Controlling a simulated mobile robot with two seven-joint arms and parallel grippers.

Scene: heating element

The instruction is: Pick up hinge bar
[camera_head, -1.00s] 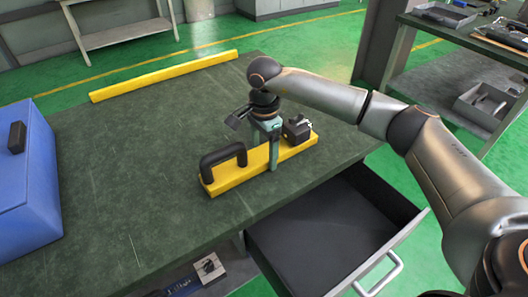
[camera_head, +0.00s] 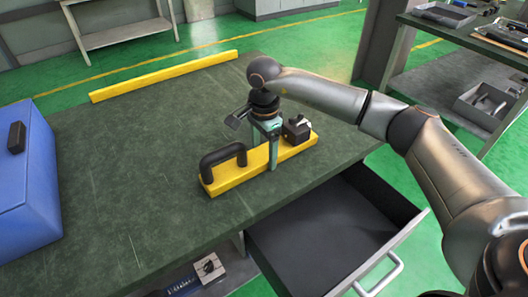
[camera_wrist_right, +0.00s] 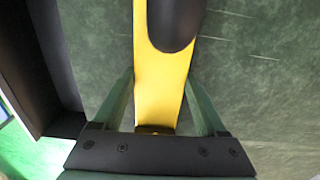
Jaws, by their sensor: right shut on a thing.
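The hinge bar, a yellow bar (camera_head: 228,177) with a black handle (camera_head: 222,157) near its left end and a dark block (camera_head: 297,128) near its right end, lies on the green table top. In the right wrist view the yellow bar (camera_wrist_right: 158,85) runs between my fingers, with part of the black handle (camera_wrist_right: 176,22) above. My right gripper (camera_head: 272,158) points down and is shut on the bar's middle, one finger on each side. It also shows in the right wrist view (camera_wrist_right: 161,100). The bar appears to rest on the table. My left gripper is not in view.
A long yellow strip (camera_head: 165,75) lies along the table's far edge. A blue box (camera_head: 28,190) stands at the left. An open, empty-looking drawer (camera_head: 325,235) sticks out below the table's front edge. The table (camera_head: 120,150) is clear between box and bar.

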